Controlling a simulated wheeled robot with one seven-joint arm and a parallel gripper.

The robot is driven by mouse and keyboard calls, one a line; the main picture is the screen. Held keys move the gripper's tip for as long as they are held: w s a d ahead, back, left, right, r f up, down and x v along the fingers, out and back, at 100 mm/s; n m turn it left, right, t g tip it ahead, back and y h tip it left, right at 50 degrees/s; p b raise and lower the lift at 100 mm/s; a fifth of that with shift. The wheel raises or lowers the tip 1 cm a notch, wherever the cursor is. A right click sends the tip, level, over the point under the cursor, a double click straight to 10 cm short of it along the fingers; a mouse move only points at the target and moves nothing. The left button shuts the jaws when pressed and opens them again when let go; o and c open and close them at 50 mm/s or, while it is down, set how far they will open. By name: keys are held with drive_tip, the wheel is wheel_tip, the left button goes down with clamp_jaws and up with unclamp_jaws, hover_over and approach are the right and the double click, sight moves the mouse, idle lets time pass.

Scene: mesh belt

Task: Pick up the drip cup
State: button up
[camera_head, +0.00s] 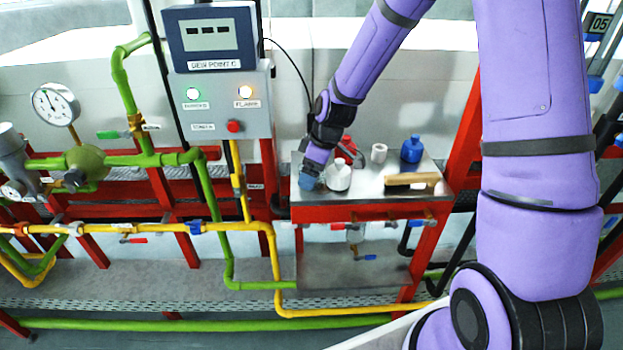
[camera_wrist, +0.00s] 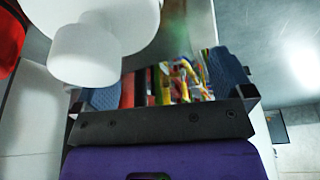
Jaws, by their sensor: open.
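A small pale cup (camera_head: 378,153), the only cup-like thing I can make out, stands upright on the steel bench top (camera_head: 351,197), towards the back. I cannot tell for sure that it is the drip cup. My gripper (camera_head: 309,178) is over the left end of the bench, left of the cup and apart from it. In the wrist view my gripper (camera_wrist: 168,84) shows its two blue pads spread apart, with nothing held between them. A white bottle (camera_head: 338,177) stands just right of my gripper. It is large and close in the wrist view (camera_wrist: 85,52).
A blue bottle (camera_head: 411,149) stands at the back right of the bench. A wooden-handled brush (camera_head: 411,181) lies at the front right. A red object (camera_head: 347,146) is behind the white bottle. A control box (camera_head: 217,100) and green and yellow pipes are to the left.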

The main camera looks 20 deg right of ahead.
drive_tip(key=shift+x, duration=1.05)
drive_tip(key=c, duration=1)
drive_tip(key=shift+r, duration=0.15)
